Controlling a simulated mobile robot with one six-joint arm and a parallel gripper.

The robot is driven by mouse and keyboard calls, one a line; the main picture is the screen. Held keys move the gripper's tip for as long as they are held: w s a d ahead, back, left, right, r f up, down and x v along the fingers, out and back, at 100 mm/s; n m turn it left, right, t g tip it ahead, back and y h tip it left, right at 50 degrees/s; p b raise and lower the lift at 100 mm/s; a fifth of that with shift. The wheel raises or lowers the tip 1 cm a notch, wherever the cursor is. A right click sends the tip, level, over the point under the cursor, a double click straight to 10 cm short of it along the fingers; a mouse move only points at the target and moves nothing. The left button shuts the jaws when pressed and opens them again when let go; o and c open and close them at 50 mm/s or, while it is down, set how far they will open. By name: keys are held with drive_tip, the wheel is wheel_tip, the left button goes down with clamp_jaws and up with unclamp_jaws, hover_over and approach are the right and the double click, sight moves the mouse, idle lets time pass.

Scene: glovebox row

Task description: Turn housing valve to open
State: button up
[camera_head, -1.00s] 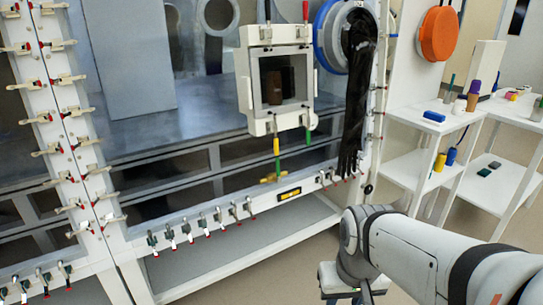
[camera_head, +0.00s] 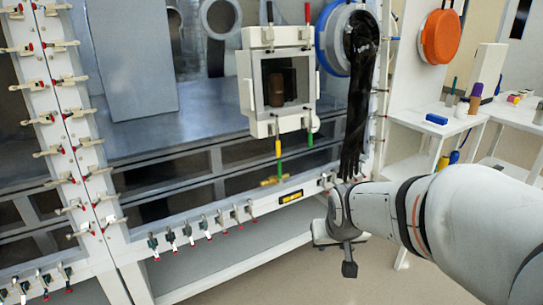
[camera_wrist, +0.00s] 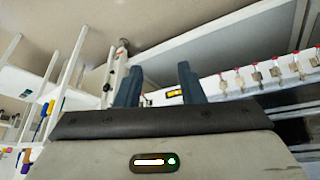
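The white housing (camera_head: 278,85) with a square window is mounted on the glovebox front. A yellow handle (camera_head: 278,147) and a green handle (camera_head: 309,138) hang at its lower edge. A brass-yellow fitting (camera_head: 268,181) sits below, on the lower frame. I cannot tell for sure which of these is the housing valve. My gripper (camera_head: 335,252) is low in front of the frame, right of and below the housing and apart from it. In the wrist view my gripper (camera_wrist: 160,84) shows two blue fingers spread apart with nothing between them.
A black glove (camera_head: 358,100) hangs right of the housing. Several toggle clamps (camera_head: 205,226) line the lower frame, beside a yellow-and-black label (camera_head: 290,197). White shelves (camera_head: 455,130) with small items stand at right. The floor before the frame is clear.

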drive_tip(key=w+a+n+t+y+b, duration=0.1)
drive_tip(key=w+a+t, duration=0.15)
drive_tip(key=w, duration=0.85)
drive_tip(key=w+a+t, duration=0.1)
drive_tip(key=w+t, duration=0.3)
drive_tip(key=w, duration=0.7)
drive_tip(key=n+t+y+b, duration=0.1)
drive_tip(key=n+t+y, duration=0.2)
drive_tip(key=t+y, duration=0.2)
approach(280, 162)
drive_tip(key=x, duration=0.5)
drive_tip(key=shift+f, duration=0.2)
drive_tip(key=shift+b+x, duration=0.5)
drive_tip(key=shift+x, duration=3.3)
drive_tip(key=shift+r, duration=0.15)
drive_tip(key=shift+c, duration=0.4)
clamp_jaws()
